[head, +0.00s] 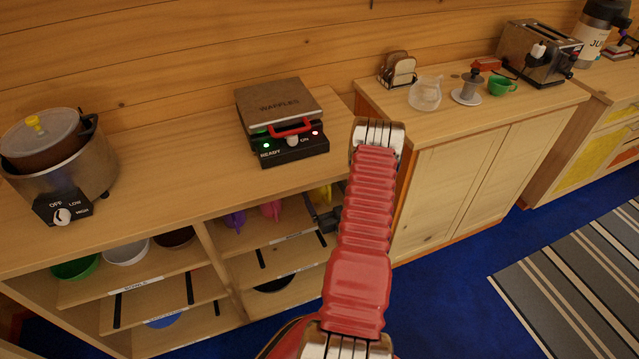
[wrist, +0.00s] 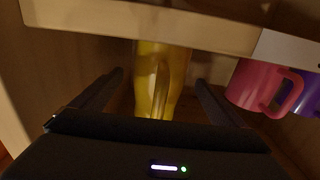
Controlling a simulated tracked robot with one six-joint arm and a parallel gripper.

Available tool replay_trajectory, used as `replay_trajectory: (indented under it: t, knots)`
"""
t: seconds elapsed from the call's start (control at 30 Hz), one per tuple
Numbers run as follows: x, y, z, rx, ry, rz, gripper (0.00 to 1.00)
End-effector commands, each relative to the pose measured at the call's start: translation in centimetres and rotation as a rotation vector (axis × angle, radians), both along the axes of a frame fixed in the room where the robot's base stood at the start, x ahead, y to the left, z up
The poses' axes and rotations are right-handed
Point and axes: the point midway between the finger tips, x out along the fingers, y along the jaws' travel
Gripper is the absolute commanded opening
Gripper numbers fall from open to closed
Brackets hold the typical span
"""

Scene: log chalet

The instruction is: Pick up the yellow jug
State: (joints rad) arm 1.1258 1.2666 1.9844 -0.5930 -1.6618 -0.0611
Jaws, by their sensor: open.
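The yellow jug (wrist: 162,75) stands in the shelf compartment, upper middle of the wrist view, with its handle facing me. A shelf board crosses in front of its top and hides it. My gripper (wrist: 159,80) is open, one finger to each side of the jug; I cannot tell if either touches it. In the head view a sliver of the yellow jug (head: 322,194) shows beside my arm, under the counter, and my gripper (head: 328,218) is mostly hidden by the arm.
A pink jug (wrist: 250,84) and a purple jug (wrist: 292,98) stand right of the yellow one in the wrist view. A wooden side wall (wrist: 62,75) is close on the left. A waffle maker (head: 280,118) sits on the counter above.

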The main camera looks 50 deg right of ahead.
Motion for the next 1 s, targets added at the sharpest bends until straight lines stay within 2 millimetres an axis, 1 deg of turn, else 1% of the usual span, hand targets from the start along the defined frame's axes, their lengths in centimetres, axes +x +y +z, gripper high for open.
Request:
replay_trajectory:
  t: [0.03,0.1,0.23,0.77,0.87,1.0]
  knots:
    - [0.7,-0.3,0.1,-0.001,0.0,0.002,0.93]
    - [1.4,-0.8,0.1,-0.003,-0.001,0.001,0.93]
    - [2.2,-1.2,0.1,0.0,0.0,0.0,0.93]
    - [2.2,-1.3,0.1,0.001,-0.001,-0.001,0.93]
    - [2.2,-1.3,0.1,0.001,-0.001,-0.001,0.88]
    - [2.2,-1.3,0.1,0.001,-0.001,-0.001,0.78]
